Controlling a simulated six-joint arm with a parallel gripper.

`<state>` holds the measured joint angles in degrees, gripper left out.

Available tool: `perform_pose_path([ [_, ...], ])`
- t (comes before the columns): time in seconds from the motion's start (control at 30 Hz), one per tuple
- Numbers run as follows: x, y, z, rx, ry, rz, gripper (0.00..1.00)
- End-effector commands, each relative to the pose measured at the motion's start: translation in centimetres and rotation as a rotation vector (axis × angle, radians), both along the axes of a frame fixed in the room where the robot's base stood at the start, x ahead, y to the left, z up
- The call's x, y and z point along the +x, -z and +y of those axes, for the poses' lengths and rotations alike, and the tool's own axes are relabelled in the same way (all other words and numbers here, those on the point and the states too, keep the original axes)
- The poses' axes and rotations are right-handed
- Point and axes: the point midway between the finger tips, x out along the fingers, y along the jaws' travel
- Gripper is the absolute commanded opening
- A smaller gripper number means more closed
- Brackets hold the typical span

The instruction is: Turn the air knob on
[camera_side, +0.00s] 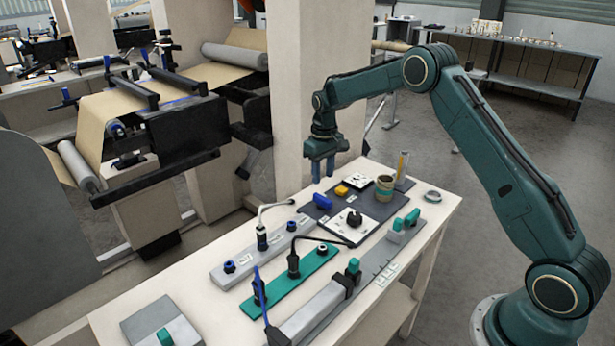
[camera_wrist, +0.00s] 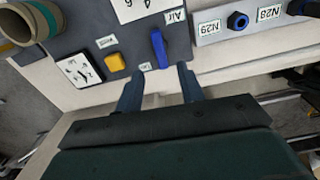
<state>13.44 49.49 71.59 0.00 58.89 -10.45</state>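The blue air knob (camera_side: 322,201) sits on the dark panel (camera_side: 376,208) on the workbench. In the wrist view the blue knob (camera_wrist: 158,48) has its long handle running nearly up and down the picture, beside an upside-down "Air" label (camera_wrist: 175,16). A small label (camera_wrist: 145,66) near its lower end is too small to read surely. My gripper (camera_side: 322,172) hangs above the bench near the knob, fingers pointing down. In the wrist view my gripper (camera_wrist: 160,84) is open and empty, its fingers apart to either side of the line of the knob, not touching it.
A yellow button (camera_wrist: 115,62), a small white dial plate (camera_wrist: 80,69) and a tan roll (camera_side: 384,188) stand close by. A white plate with a black knob (camera_side: 354,222) and grey (camera_side: 262,250) and green (camera_side: 290,277) connector strips with cables lie nearer the side camera.

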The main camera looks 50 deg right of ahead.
Motion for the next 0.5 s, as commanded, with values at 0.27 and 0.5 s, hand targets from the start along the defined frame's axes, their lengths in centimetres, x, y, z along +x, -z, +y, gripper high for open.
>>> perform_pose_path([
  [0.27,0.0,-4.5,0.0,-0.001,0.000,-0.003,0.38],
  [0.5,0.0,-6.3,0.0,0.000,0.000,0.000,0.38],
])
